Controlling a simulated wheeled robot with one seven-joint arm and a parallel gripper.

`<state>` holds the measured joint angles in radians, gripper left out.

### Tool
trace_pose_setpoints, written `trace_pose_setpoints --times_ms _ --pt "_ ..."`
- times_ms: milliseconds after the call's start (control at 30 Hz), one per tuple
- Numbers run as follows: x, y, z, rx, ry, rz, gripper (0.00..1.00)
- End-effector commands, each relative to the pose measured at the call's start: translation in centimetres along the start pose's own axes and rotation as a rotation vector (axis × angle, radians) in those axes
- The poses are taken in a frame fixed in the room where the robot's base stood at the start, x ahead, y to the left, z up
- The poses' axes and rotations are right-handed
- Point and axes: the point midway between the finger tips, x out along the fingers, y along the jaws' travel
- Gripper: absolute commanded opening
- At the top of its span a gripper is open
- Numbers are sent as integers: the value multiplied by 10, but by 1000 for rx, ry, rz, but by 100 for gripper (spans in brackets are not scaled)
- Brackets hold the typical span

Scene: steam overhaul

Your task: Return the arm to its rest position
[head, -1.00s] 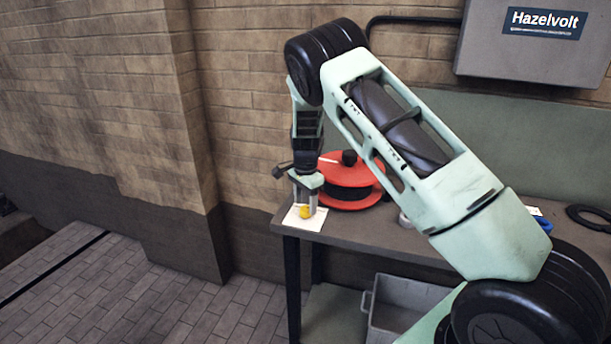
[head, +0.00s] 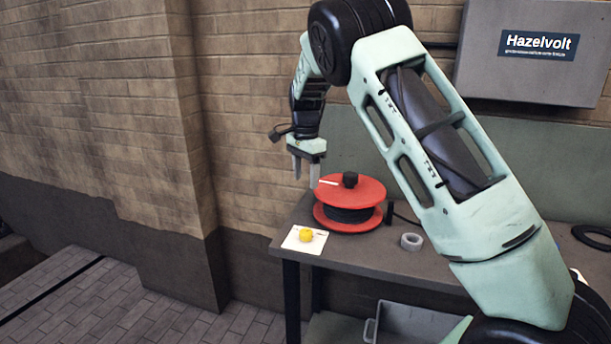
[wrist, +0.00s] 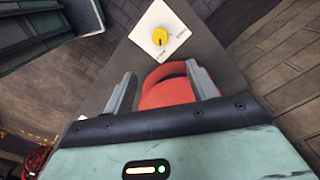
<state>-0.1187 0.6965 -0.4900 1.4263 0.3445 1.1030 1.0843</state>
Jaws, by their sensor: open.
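My gripper (head: 307,168) is open and empty, raised above the left end of the bench, with its fingers pointing down. It hangs above and to the left of the red cable reel. In the wrist view the gripper (wrist: 163,90) shows both fingers apart, with part of the red reel seen between them. My arm rises from the lower right of the head view, bends at the top and comes down to the gripper.
A yellow knob (head: 306,235) sits on a white plate (head: 291,243) at the bench's (head: 384,258) left corner. The red reel (head: 368,190) stands beside it, then a grey tape roll (head: 411,241). A Hazelvolt box (head: 490,75) hangs on the brick wall. A grey bin (head: 405,322) is below.

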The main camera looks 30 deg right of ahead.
Motion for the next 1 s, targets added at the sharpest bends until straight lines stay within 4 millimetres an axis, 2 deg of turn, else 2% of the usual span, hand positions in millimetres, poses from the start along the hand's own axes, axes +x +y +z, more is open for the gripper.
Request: trace_pose_setpoints --times_ms 433,533,567,667,767,800,867,900,967,1000 --pt "0 0 0 0 0 0 57" --pt "-1 4 16 -52 -19 -4 57" --pt "-2 8 26 -84 -29 -4 57" --pt "-4 26 73 -257 -76 -12 57" --pt "-8 59 136 -505 -124 -26 57" --pt "-10 76 160 -615 -138 -32 57" --pt "-13 102 195 -779 -155 -43 57" --pt "-15 122 217 -892 -162 -49 57" --pt "-17 155 246 -1065 -168 -60 57" --pt "-18 179 264 -1185 -167 -65 57"
